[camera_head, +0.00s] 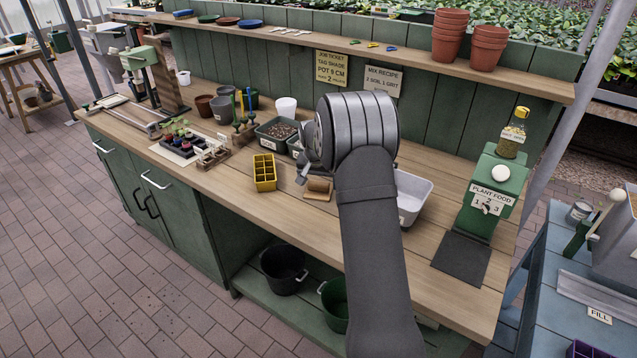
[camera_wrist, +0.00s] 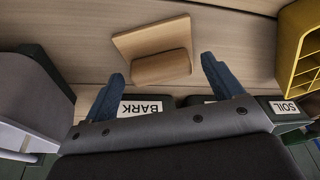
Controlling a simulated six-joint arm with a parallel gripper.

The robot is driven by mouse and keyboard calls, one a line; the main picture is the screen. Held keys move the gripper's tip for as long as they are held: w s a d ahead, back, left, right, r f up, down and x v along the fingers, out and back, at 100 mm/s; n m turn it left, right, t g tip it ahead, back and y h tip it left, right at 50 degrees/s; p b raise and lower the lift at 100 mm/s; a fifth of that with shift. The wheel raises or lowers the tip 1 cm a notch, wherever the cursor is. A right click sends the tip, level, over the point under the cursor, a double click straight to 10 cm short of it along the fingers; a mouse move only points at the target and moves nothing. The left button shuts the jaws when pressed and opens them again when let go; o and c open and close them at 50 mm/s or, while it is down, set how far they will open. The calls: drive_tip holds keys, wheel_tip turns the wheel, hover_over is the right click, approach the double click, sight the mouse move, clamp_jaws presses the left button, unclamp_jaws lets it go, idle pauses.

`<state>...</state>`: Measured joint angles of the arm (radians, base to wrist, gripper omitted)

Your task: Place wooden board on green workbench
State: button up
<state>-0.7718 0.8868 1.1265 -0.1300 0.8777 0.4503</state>
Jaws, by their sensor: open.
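The wooden board (camera_head: 317,196) lies flat on the wooden top of the green workbench (camera_head: 300,222), just left of my arm. In the wrist view it is a thin pale plate (camera_wrist: 135,38) with a thicker rounded wooden block (camera_wrist: 160,67) on it. My gripper (camera_wrist: 163,69) is open, with its two blue fingers spread apart on either side of the block's near end. The fingers look empty, and I cannot tell how high above the board they are. In the camera_head view my wrist hides most of the gripper.
A yellow divided box (camera_head: 264,173) stands left of the board, and a white tub (camera_head: 413,192) stands right of it. Dark bins labelled BARK (camera_wrist: 140,107) and SOIL (camera_wrist: 283,107) are close by. A green plant food dispenser (camera_head: 490,195) stands farther right. The front worktop is clear.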

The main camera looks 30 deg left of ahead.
sight(319, 181)
drive_tip(key=v, duration=1.1)
drive_tip(key=shift+r, duration=0.3)
drive_tip(key=x, duration=1.2)
drive_tip(key=shift+s+f, duration=0.1)
drive_tip(key=shift+f, duration=0.2)
wheel_tip(319, 181, up, 3)
drive_tip(key=shift+r, duration=0.6)
